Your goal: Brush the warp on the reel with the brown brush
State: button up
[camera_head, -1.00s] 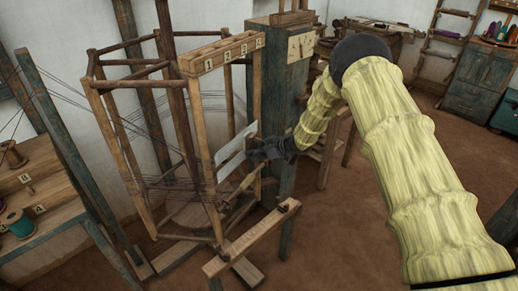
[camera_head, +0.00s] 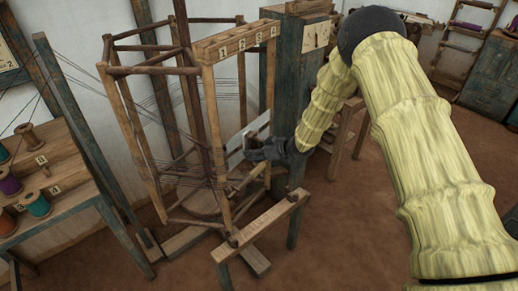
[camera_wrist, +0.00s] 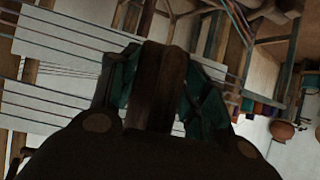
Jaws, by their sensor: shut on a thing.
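The reel (camera_head: 212,150) is a tall wooden frame with a numbered peg bar on top. The dark warp threads (camera_head: 185,176) run across its lower half and stretch left. My gripper (camera_head: 250,148) is at the reel's right side, at about the warp's height. In the wrist view my gripper (camera_wrist: 150,100) is shut on the brown brush (camera_wrist: 162,80), which shows as a dark brown block between the fingers. The brush's bristles are hidden, and I cannot tell whether it touches the warp.
A wooden foot beam (camera_head: 262,222) stands out in front of the reel. A bench with thread spools (camera_head: 36,204) is at left. A blue-grey post (camera_head: 288,80) stands behind my gripper.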

jog(key=shift+s+a, duration=1.55)
jog(key=shift+s, duration=0.25)
jog(key=shift+s+a, duration=1.5)
jog(key=shift+s, duration=0.25)
jog(key=shift+s+d+p, duration=0.3)
jog(key=shift+s+d, duration=1.35)
jog(key=shift+d, duration=0.25)
jog(key=shift+s+d+p, duration=0.3)
jog(key=shift+s+d, duration=1.3)
jog(key=shift+d, duration=0.3)
jog(key=s+d+m+t+h, duration=0.1)
jog(key=s+d+m+h, duration=0.2)
jog(key=s, duration=0.2)
jog(key=s+d+f+m+t+h, duration=0.1)
jog(key=s+d+m+t+h, duration=0.1)
jog(key=s+d+m+h, duration=0.1)
jog(key=s+d+m+t+h, duration=0.1)
jog(key=s+d+m+h, duration=0.2)
jog(key=s, duration=0.4)
jog(key=shift+s+d+f+m+t+h, duration=0.2)
jog(key=shift+d+m, duration=0.1)
jog(key=shift+m, duration=0.15)
jog(key=shift+s+d+f+m+t+h, duration=0.15)
jog(key=shift+d+m+t, duration=0.1)
jog(key=shift+m, duration=0.2)
jog(key=shift+r, duration=0.1)
